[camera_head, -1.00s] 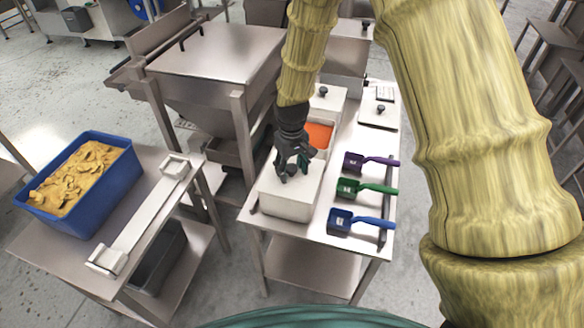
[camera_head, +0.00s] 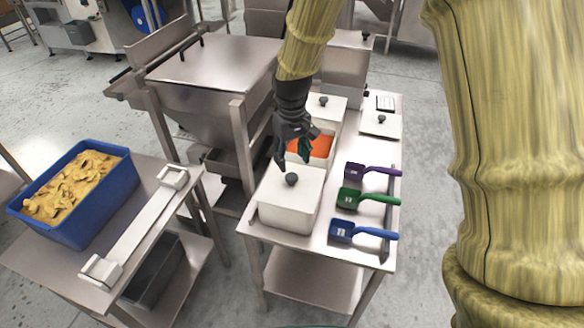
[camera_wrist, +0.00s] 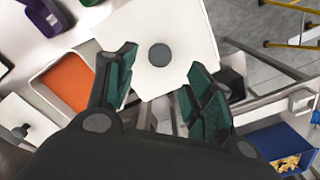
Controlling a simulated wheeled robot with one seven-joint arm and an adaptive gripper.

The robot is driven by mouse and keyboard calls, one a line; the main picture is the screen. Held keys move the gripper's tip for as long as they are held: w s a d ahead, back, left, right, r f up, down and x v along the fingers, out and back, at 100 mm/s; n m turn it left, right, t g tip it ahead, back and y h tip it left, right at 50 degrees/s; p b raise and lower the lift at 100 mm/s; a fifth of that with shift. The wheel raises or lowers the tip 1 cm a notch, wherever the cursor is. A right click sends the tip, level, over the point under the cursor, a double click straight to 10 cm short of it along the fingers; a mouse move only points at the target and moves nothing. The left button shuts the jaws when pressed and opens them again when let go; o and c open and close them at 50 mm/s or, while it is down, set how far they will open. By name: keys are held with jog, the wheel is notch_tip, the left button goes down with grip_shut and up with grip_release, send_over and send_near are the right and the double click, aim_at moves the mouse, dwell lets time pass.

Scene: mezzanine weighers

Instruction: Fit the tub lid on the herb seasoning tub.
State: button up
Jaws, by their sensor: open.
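A white lid (camera_head: 300,184) with a dark round knob sits on the white front tub (camera_head: 285,217) and looks level on it. The lid hides what this tub holds, so I cannot tell by sight that it is the herb seasoning. My gripper (camera_head: 293,158) is open and empty, just above and behind the knob. In the wrist view the knob of the lid (camera_wrist: 185,25) shows beyond and between the open, green-padded fingers of my gripper (camera_wrist: 162,66), apart from them.
An open tub of orange powder (camera_head: 322,147) stands directly behind, then a lidded tub (camera_head: 327,103). A loose lid (camera_head: 381,127) lies at the back right. Purple (camera_head: 357,171), green (camera_head: 350,198) and blue (camera_head: 342,230) scoops lie at right. A blue crate (camera_head: 100,215) is on the left table.

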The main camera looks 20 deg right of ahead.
jog(key=shift+r+b, duration=0.45)
jog(key=shift+r, duration=1.5)
